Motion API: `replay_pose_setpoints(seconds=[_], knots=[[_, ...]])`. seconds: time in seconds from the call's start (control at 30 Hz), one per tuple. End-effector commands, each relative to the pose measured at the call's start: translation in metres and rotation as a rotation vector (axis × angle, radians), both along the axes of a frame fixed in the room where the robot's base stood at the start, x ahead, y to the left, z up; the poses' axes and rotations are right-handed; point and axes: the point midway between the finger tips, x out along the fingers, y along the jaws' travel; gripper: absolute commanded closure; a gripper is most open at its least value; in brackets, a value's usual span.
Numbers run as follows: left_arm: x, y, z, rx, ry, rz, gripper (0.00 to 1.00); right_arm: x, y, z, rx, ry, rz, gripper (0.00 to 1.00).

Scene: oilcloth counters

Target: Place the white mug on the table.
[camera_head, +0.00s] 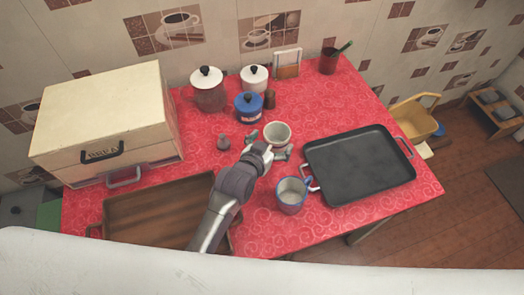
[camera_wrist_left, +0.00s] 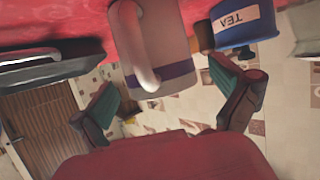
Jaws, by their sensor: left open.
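The white mug (camera_head: 277,133) is on the red patterned tablecloth of the table (camera_head: 345,222), near its middle. In the left wrist view the mug (camera_wrist_left: 178,40) looks pale grey with a dark purple band, and its curved handle faces me. That view is turned over, with the cloth along the top; the mug's base is cut off. My left gripper (camera_head: 268,146) is at the mug's near side, its fingers spread. In the wrist view the open fingers (camera_wrist_left: 165,95) stand apart on either side of the mug, with visible gaps. My right gripper is not in view.
A blue-rimmed mug (camera_head: 292,196) stands nearer the front. A black tray (camera_head: 360,165) lies to the right and a brown wooden tray (camera_head: 155,212) at front left. The blue tea canister (camera_head: 249,107) and a small brown jar (camera_head: 269,99) stand behind. A bread box (camera_head: 105,120) fills the left.

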Motion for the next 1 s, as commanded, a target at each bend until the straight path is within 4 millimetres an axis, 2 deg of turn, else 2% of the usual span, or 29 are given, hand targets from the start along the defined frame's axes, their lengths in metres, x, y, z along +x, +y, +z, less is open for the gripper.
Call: replay_pose_setpoints(seconds=[0.2, 0.4, 0.6, 1.0], knots=[[-0.043, 0.017, 0.018, 0.0, 0.001, -0.001, 0.0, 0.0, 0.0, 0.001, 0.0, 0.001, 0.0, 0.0], [-0.069, 0.028, 0.03, 0.0, 0.0, -0.001, 0.0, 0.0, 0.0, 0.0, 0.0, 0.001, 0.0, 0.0], [-0.079, 0.032, 0.036, -0.001, 0.0, -0.001, 0.0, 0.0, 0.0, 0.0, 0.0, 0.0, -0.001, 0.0], [-0.079, 0.032, 0.036, 0.0, 0.0, -0.001, 0.0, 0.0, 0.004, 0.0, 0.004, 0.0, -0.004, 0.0]])
